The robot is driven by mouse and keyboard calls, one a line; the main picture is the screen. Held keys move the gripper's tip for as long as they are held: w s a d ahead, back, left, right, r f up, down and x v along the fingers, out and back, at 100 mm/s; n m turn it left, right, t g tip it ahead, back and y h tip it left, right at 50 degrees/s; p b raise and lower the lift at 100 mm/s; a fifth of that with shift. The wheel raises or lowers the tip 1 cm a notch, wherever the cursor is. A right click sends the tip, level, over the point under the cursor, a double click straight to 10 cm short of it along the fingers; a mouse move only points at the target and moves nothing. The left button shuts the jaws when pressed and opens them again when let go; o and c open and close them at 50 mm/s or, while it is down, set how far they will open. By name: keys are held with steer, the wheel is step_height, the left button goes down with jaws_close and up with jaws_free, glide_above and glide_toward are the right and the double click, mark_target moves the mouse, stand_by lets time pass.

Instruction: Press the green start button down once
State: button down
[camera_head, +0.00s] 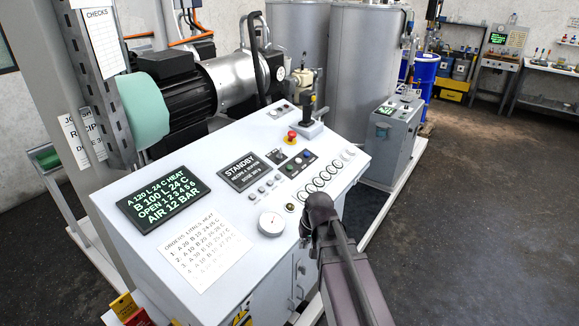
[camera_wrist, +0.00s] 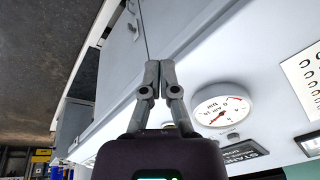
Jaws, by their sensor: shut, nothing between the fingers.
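The green start button (camera_head: 290,168) appears as a small green spot on a dark button plate on the console's sloping top, right of the STANDBY display. It is too small to tell whether it is pressed. I cannot make it out in the wrist view. My gripper (camera_wrist: 159,65) is shut and empty, its two fingers together in front of the console's white front face, near the top edge. In the head view my arm's end is at the console's front edge, apart from the button and nearer the camera; the fingertips are hidden there.
The console (camera_head: 215,200) carries a red emergency knob (camera_head: 291,137), a joystick (camera_head: 307,112), a row of round rings (camera_head: 318,182) and a dial gauge (camera_head: 271,223), which also shows in the wrist view (camera_wrist: 222,110). Open floor (camera_head: 480,220) lies to the right.

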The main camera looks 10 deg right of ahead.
mark_target(288, 165)
steer(key=w+r+t+y+p, duration=0.1)
steer(key=w+r, duration=0.1)
steer(key=w, duration=0.4)
steer(key=w+r+m+t+y+p, duration=0.1)
steer(key=w+r+t, duration=0.1)
steer(key=w, duration=0.5)
steer(key=w+r+m+t+y+p, duration=0.1)
steer(key=w+r+t, duration=0.1)
steer(key=w, duration=0.5)
steer(key=shift+w+r, duration=0.1)
steer(key=shift+r, duration=0.7)
steer(key=w+d+r+m+t+p, duration=0.1)
steer(key=w+d+r+t, duration=0.1)
steer(key=w, duration=0.5)
steer(key=w+d+r+m+t+p, duration=0.1)
steer(key=w+d+r+m+t, duration=0.1)
steer(key=w+r, duration=0.3)
steer(key=shift+w+d+r+t+y, duration=0.3)
steer(key=shift+w+y, duration=0.1)
steer(key=shift+w, duration=0.55)
steer(key=shift+a+f, duration=0.1)
steer(key=shift+f, duration=0.1)
steer(key=f+b, duration=0.2)
steer(key=w+a+f+b, duration=0.1)
steer(key=f+b, duration=0.2)
steer(key=w+f+b, duration=0.1)
steer(key=f+b, duration=0.2)
steer(key=shift+a, duration=0.4)
steer(key=shift+f+b, duration=0.2)
steer(key=shift+b, duration=0.1)
